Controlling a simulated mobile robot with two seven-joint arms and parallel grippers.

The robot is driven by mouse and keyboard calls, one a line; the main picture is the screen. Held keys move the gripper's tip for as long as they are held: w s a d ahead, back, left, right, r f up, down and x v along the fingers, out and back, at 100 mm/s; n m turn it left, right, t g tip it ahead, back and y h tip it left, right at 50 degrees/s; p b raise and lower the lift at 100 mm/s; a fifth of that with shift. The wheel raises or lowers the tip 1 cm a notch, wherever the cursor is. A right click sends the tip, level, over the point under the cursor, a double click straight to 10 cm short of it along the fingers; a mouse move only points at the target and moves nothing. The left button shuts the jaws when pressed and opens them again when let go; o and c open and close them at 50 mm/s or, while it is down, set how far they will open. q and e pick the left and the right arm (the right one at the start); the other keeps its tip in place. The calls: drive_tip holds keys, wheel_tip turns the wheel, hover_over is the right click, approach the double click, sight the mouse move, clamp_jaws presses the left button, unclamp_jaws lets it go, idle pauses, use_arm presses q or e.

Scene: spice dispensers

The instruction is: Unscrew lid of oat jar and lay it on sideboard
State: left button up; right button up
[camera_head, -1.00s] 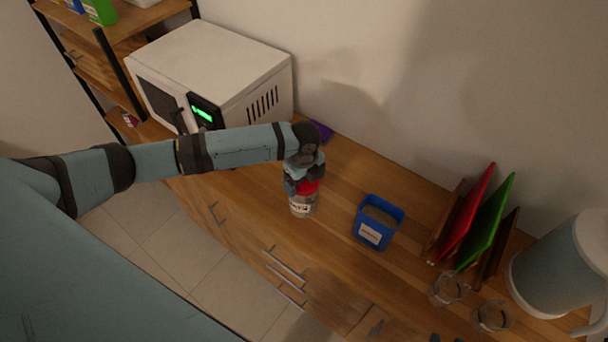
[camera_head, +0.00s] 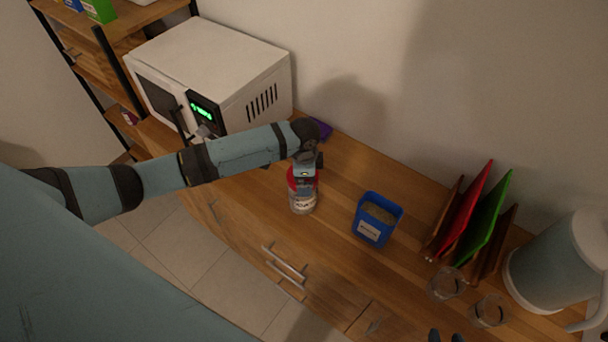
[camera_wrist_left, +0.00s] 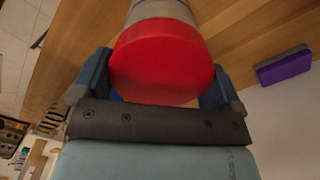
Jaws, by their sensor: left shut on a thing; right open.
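The oat jar (camera_head: 303,206) stands upright on the wooden sideboard (camera_head: 335,220), clear with a white label. Its red lid (camera_head: 291,180) is on top, partly hidden by my left gripper (camera_head: 305,180). In the left wrist view the red lid (camera_wrist_left: 165,62) sits between the two fingers of my left gripper (camera_wrist_left: 158,85), with the jar body (camera_wrist_left: 160,10) beyond it. My left gripper is shut on the lid. My right gripper (camera_head: 446,337) shows only as dark fingertips at the bottom edge, apart and empty.
A blue labelled container (camera_head: 368,232) stands right of the jar. A white microwave (camera_head: 215,75) is at the left. A rack with red and green boards (camera_head: 488,220), glasses (camera_head: 447,285) and a kettle (camera_head: 560,265) stand at the right.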

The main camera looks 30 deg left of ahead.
use_arm(q)
drive_tip(key=n, duration=0.5)
drive_tip(key=shift+w+r, duration=0.1)
drive_tip(key=o, duration=0.6)
